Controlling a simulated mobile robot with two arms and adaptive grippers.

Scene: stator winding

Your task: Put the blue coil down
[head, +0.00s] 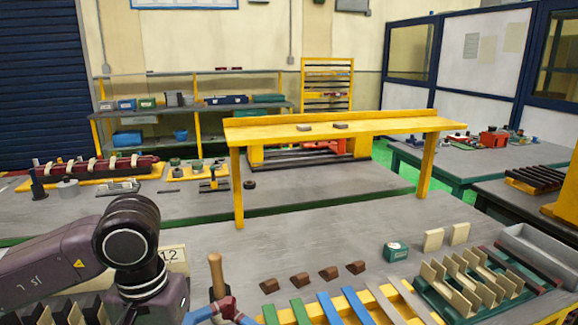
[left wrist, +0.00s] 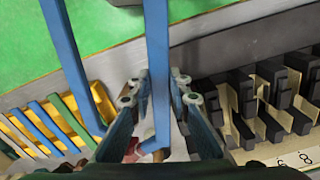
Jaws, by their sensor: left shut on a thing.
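My left gripper (left wrist: 160,92) is shut on a long blue coil (left wrist: 157,40) in the left wrist view. The held bar runs between the two fingers, past the table edge and over the green floor at the top. Its lower end bends near a reddish piece. A second blue bar (left wrist: 68,55) runs at the left; I cannot tell whether it belongs to the same coil. In the head view my left arm comes in at lower left, and its fingertips are not clearly visible. My right gripper is in neither view.
A yellow rack (head: 386,312) holds blue and green strips at the front. Dark wedges (head: 300,281) lie behind it. A wooden-handled tool (head: 216,275) stands beside my left arm. A block with dark and cream slots (left wrist: 240,122) is right of the gripper. The middle of the table is clear.

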